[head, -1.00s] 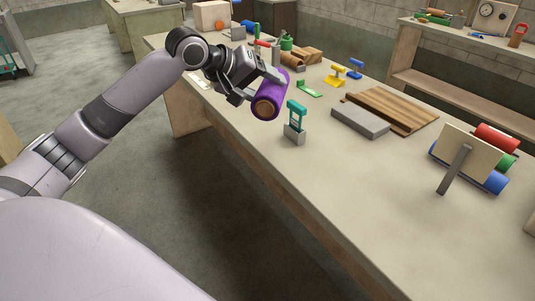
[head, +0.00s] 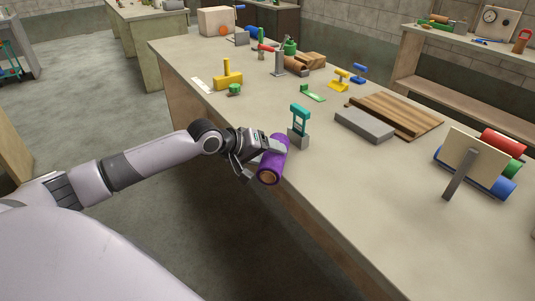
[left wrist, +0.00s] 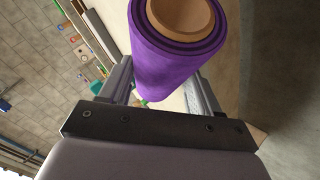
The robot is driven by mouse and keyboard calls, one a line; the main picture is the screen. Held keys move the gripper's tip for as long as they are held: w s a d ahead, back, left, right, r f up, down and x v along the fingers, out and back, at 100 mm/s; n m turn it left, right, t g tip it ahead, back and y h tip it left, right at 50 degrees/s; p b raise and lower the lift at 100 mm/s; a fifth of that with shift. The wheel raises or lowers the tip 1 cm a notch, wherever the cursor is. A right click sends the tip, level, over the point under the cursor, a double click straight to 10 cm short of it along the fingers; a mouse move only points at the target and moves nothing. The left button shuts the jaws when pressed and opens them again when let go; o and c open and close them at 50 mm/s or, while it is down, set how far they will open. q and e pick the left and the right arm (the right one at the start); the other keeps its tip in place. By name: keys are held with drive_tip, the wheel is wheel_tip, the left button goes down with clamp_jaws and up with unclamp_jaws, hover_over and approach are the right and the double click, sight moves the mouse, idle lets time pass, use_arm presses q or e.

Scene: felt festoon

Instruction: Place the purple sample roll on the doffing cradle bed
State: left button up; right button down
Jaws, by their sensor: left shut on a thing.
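The purple sample roll (head: 272,166) has a tan core and is held in my left gripper (head: 262,150), near the front edge of the workbench, just left of the teal-handled tool. In the left wrist view the purple roll (left wrist: 175,55) sits between the two fingers, its round end towards the top. My left gripper (left wrist: 160,90) is shut on it. My right gripper is not in view. A rack with a tilted pale board (head: 468,152) and red, green and blue rolls stands at the right of the bench; I cannot tell whether it is the doffing cradle.
The teal-handled tool (head: 300,120) stands close to the held roll. A grey block (head: 365,125) and a striped wooden board (head: 400,113) lie behind it. Yellow, green and blue tools stand farther back. The bench's near right part (head: 390,215) is clear.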

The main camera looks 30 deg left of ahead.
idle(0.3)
use_arm(q)
drive_tip(key=o, duration=1.4)
drive_tip(key=shift+f, duration=0.1)
drive_tip(key=shift+s+r, duration=0.1)
drive_tip(key=shift+r, duration=0.1)
drive_tip(key=v, duration=1.1)
drive_tip(key=shift+s+a, duration=0.2)
drive_tip(key=shift+s, duration=0.05)
